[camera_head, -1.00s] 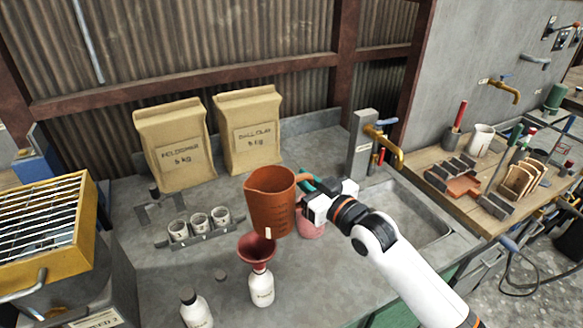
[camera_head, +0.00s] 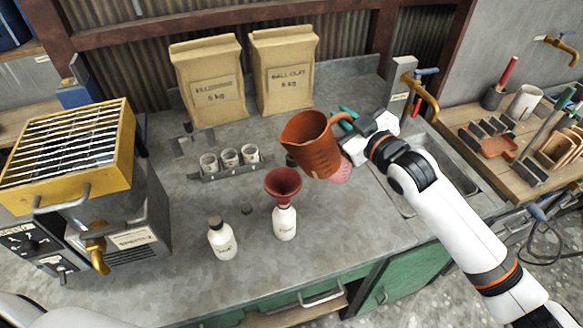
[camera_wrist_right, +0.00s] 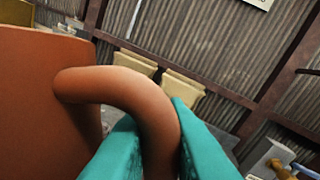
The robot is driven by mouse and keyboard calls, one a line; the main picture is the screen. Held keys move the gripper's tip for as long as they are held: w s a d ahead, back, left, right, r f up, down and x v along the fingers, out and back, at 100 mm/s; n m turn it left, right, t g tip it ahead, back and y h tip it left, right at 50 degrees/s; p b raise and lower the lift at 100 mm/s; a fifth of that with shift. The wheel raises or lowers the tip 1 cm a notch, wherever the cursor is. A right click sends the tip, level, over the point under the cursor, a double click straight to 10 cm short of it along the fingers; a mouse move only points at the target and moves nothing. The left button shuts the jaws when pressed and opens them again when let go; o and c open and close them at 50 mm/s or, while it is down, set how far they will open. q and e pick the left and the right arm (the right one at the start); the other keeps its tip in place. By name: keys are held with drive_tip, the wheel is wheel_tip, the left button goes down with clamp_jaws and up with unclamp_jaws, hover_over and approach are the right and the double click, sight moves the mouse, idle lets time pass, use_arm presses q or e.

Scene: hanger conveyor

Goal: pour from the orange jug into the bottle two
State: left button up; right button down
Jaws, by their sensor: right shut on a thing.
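The orange jug (camera_head: 316,146) is in the air above the counter, tilted a little with its spout to the left. My right gripper (camera_head: 348,118) is shut on the jug's handle; the right wrist view shows the handle (camera_wrist_right: 140,95) between its teal fingers. A white bottle (camera_head: 285,224) with a red funnel (camera_head: 283,184) in its neck stands below and left of the jug. Another white bottle (camera_head: 222,240) with a dark cap stands left of it. The bottle labels are too small to read surely. The jug's inside is mostly hidden. My left gripper is out of view.
A rack of small cups (camera_head: 229,162) and two paper sacks (camera_head: 208,85) stand behind. A yellow grated machine (camera_head: 70,155) is at left. A tap (camera_head: 423,100) and sink are at right. A pink object (camera_head: 343,174) is partly hidden behind the jug.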

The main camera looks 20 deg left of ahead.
drive_tip(key=shift+r, duration=0.25)
drive_tip(key=shift+p, duration=0.3)
drive_tip(key=shift+a+r+n+p, duration=0.1)
drive_tip(key=shift+r+n+p, duration=0.1)
drive_tip(key=shift+n+p, duration=0.15)
drive_tip(key=shift+r, duration=0.1)
idle(0.4)
drive_tip(key=shift+s+r+n+p, duration=0.1)
drive_tip(key=shift+n+p, duration=0.25)
drive_tip(key=shift+p, duration=0.05)
drive_tip(key=shift+r, duration=0.1)
drive_tip(key=shift+p, duration=0.3)
drive_tip(key=shift+n+h, duration=0.3)
